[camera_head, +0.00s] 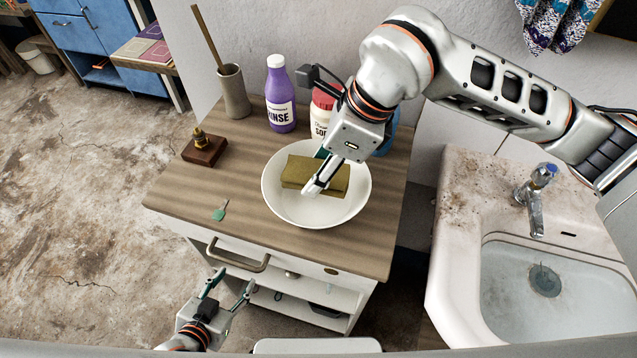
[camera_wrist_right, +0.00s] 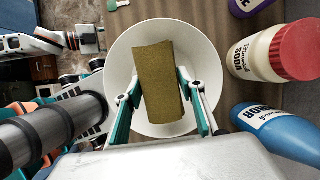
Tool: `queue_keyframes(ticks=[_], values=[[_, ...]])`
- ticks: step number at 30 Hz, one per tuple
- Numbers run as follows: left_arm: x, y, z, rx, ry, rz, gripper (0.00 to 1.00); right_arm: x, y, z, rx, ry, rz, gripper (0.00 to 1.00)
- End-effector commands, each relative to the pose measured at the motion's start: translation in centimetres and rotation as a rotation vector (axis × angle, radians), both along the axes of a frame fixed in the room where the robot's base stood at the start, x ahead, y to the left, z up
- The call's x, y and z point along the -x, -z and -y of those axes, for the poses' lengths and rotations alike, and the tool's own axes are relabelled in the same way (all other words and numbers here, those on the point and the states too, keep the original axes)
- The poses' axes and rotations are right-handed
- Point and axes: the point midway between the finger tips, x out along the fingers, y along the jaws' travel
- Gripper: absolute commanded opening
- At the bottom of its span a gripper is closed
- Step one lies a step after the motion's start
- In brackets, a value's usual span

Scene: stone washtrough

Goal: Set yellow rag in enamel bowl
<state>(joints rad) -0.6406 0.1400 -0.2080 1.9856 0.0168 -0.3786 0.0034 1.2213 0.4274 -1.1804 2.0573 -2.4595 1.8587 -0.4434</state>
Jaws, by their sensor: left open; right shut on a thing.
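The yellow rag (camera_head: 300,171), a folded olive-yellow block, is inside the white enamel bowl (camera_head: 275,203) on the wooden cabinet top. My right gripper (camera_head: 322,177) reaches down over the bowl and is shut on the rag. In the right wrist view the rag (camera_wrist_right: 158,80) lies between its two fingers, over the white bowl (camera_wrist_right: 204,58). I cannot tell whether the rag rests on the bowl's bottom. My left gripper (camera_head: 231,284) is open and empty, low in front of the cabinet's drawer.
Behind the bowl stand a purple rinse bottle (camera_head: 281,95), a red-capped soda jar (camera_head: 321,110) and a blue bottle (camera_wrist_right: 275,130). A vase (camera_head: 233,92), a brass weight on a block (camera_head: 204,148) and a green key (camera_head: 220,211) are left. A sink (camera_head: 465,200) is right.

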Motion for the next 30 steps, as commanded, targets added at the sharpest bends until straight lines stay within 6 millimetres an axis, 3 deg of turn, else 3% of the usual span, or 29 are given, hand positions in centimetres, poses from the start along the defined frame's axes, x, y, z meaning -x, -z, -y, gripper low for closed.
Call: queue_keyframes(ticks=[5,12,24,25,26,30], values=[[0.0,0.0,-0.1,-0.002,-0.001,0.001,0.47,0.0,1.0,0.0,0.0,0.0,-0.001,0.14],[-0.1,0.2,-0.1,-0.004,-0.001,0.001,0.47,0.0,4.3,0.0,0.0,0.002,-0.003,0.14],[-0.2,0.1,-0.2,-0.004,-0.001,0.005,0.47,0.0,4.9,0.0,-0.001,0.0,0.001,0.14],[-0.2,0.1,-0.2,-0.004,-0.001,0.005,0.47,0.0,4.9,0.0,-0.001,0.001,0.001,0.44],[-0.2,0.1,-0.2,-0.005,-0.001,0.005,0.47,0.0,4.8,0.0,-0.001,0.0,0.001,0.52],[-0.2,0.1,-0.2,-0.005,-0.001,0.005,0.47,0.0,4.8,0.0,-0.001,0.0,0.001,0.56]])
